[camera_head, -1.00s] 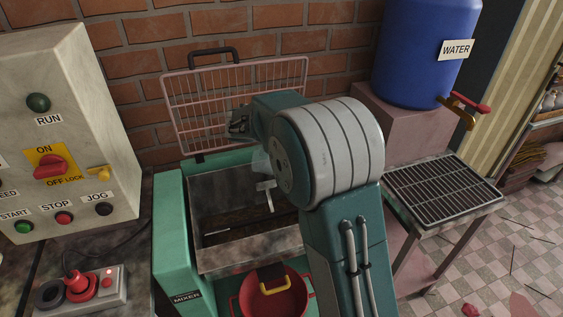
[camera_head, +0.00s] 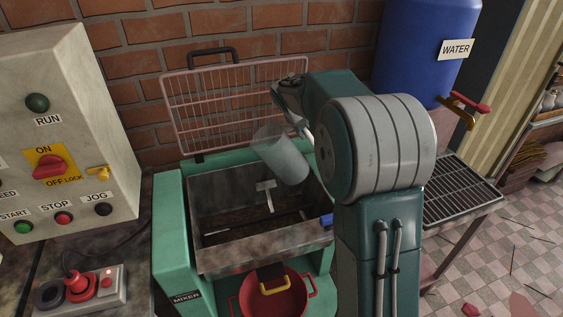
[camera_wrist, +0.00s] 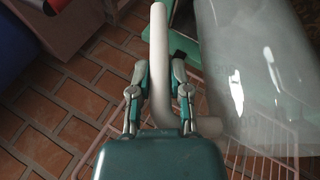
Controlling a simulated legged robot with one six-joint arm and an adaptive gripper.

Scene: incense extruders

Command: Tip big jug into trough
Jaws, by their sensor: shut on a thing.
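The big jug (camera_head: 284,160) is a translucent grey vessel. It hangs tilted above the back right part of the mixer's trough (camera_head: 205,188), leaning from upper left to lower right. I cannot tell whether anything is in it or flowing out. My gripper (camera_head: 300,122) is at the jug's upper right, partly hidden by my arm. In the wrist view my gripper (camera_wrist: 162,80) is shut on the jug's pale handle (camera_wrist: 159,45), with the clear jug body (camera_wrist: 252,70) to the right. The trough is dark inside, with a pale metal paddle (camera_head: 267,190) standing in it.
A raised pink wire guard (camera_head: 228,105) stands behind the trough, near the brick wall. A red pot (camera_head: 272,295) sits in front of the mixer. A control box (camera_head: 60,130) is left. A blue water tank (camera_head: 420,50) and a grated stand (camera_head: 455,190) are right.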

